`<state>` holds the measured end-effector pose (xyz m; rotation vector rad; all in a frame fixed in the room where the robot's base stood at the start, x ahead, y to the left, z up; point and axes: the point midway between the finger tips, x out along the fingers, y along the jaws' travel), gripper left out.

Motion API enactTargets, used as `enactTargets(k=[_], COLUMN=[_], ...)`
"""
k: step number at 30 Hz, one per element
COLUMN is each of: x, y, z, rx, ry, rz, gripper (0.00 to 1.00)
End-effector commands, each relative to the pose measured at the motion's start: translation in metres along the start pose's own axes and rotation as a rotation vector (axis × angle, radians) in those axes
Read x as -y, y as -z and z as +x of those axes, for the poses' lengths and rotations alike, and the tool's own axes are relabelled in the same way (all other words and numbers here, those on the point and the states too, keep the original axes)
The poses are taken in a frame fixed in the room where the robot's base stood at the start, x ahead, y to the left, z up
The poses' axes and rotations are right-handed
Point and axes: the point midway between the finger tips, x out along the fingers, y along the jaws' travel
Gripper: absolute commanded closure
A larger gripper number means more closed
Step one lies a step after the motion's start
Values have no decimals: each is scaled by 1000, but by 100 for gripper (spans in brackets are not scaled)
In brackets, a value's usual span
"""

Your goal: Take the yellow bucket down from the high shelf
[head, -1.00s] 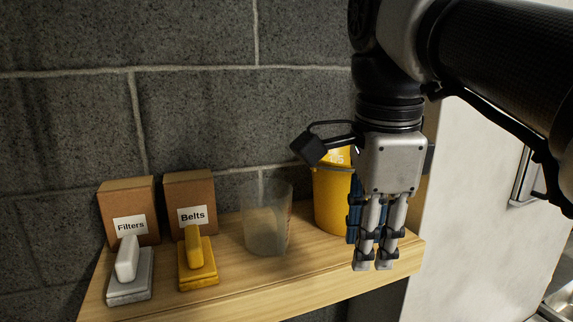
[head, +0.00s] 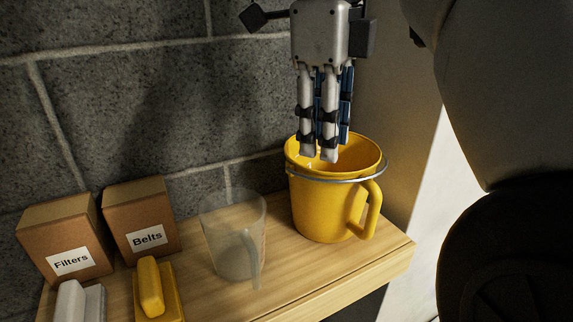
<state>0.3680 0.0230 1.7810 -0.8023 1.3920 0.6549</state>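The yellow bucket (head: 325,205) stands upright at the right end of the wooden shelf (head: 280,292). A grey metal bail runs around it below the rim, and a yellow handle (head: 370,208) sticks out on its right side. My gripper (head: 322,157) points down over the bucket's mouth, its fingertips overlapping the opening in the picture. I cannot tell how deep they reach or whether they touch it. The fingers hang close together, and their spacing is not clear from this side. The bucket's base is in full view.
A clear jug (head: 233,235) stands left of the bucket. Farther left are the cardboard boxes marked Belts (head: 140,205) and Filters (head: 58,220), with a yellow-handled pad (head: 152,290) and a grey one (head: 80,303) in front. A block wall closes the back.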

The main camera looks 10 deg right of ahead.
Motion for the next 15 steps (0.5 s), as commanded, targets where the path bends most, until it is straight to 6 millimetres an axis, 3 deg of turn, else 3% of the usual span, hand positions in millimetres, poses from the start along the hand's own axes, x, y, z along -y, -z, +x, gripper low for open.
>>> enactTargets(k=[1,7,15], x=[-1,-1,0], y=[1,0,0], z=[17,56,80], rx=[-2,-2,0], ry=[-2,-2,0], rz=[0,0,0], gripper=[71,71,71])
